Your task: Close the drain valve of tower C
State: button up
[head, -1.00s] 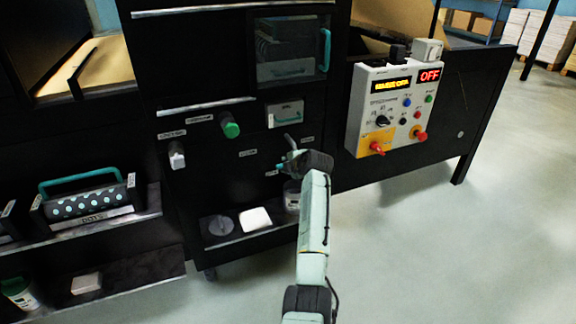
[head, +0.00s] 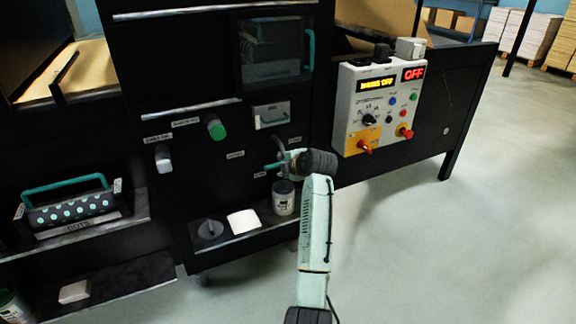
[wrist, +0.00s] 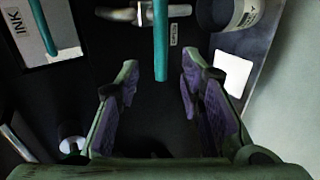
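The valve shows in the wrist view as a metal body (wrist: 135,14) with a long teal lever (wrist: 161,45). The lever lies crosswise to the metal body in that view. In the head view the teal lever (head: 272,165) sticks out left of my gripper (head: 291,160), on the black cabinet front. In the wrist view my gripper (wrist: 158,85) is open. Its purple-padded fingers stand either side of the lever's free end, with gaps on both sides, and do not touch it. My wrist partly hides the valve in the head view. The tower's letter is not readable.
A labelled can (head: 284,197) stands below the valve, beside a white block (head: 243,222). A green knob (head: 215,127) and a white knob (head: 163,158) project to the left. A control box (head: 379,107) showing OFF is at right.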

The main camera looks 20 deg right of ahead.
jog(key=v, duration=0.3)
jog(key=shift+s+r, duration=0.2)
jog(key=shift+s, duration=0.1)
